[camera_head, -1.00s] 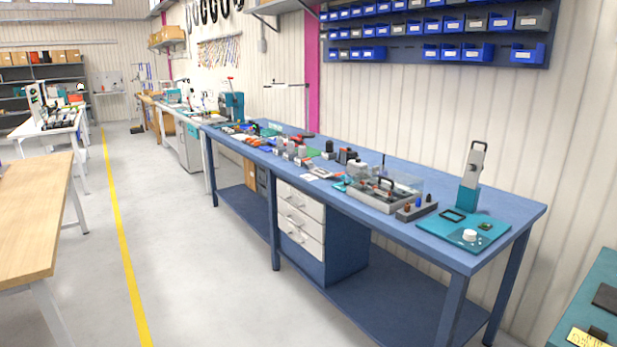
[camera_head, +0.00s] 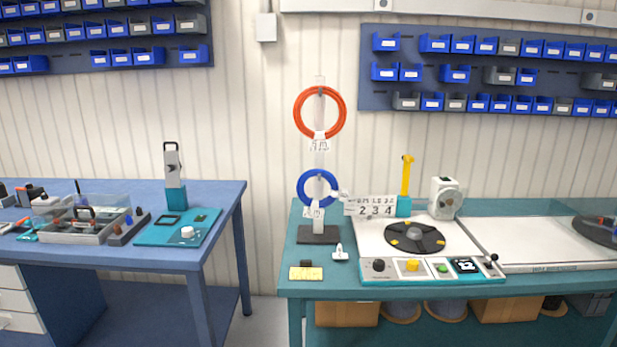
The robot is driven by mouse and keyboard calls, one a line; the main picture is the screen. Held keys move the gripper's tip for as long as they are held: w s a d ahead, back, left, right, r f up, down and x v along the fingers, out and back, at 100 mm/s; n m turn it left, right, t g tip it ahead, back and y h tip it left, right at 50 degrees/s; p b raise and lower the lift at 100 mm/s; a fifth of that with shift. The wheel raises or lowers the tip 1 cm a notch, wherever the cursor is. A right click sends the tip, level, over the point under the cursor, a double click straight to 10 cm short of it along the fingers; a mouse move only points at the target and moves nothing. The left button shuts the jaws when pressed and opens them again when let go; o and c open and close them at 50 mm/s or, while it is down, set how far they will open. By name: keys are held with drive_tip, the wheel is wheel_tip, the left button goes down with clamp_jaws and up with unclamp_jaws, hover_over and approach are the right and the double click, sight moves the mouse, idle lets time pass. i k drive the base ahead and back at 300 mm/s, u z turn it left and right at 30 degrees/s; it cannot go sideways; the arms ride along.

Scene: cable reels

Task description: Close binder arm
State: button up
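A yellow upright arm (camera_head: 406,176) stands on a small teal block (camera_head: 403,206) at the back of the teal bench, behind a black turntable disc (camera_head: 416,237). It looks like the binder arm, raised to vertical. A white box with a round face (camera_head: 446,198) stands just right of it. My gripper is not in view.
A stand (camera_head: 319,235) holds an orange coil (camera_head: 320,112) above a blue coil (camera_head: 317,188). A blue bench (camera_head: 228,192) stands left, with a floor gap between benches. Boxes and reels sit under the teal bench (camera_head: 300,288). A white surface (camera_head: 530,248) extends right.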

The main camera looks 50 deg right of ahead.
sight(407, 159)
drive_tip(key=z, duration=4.6)
drive_tip(key=i, duration=0.1)
drive_tip(key=u, duration=3.5)
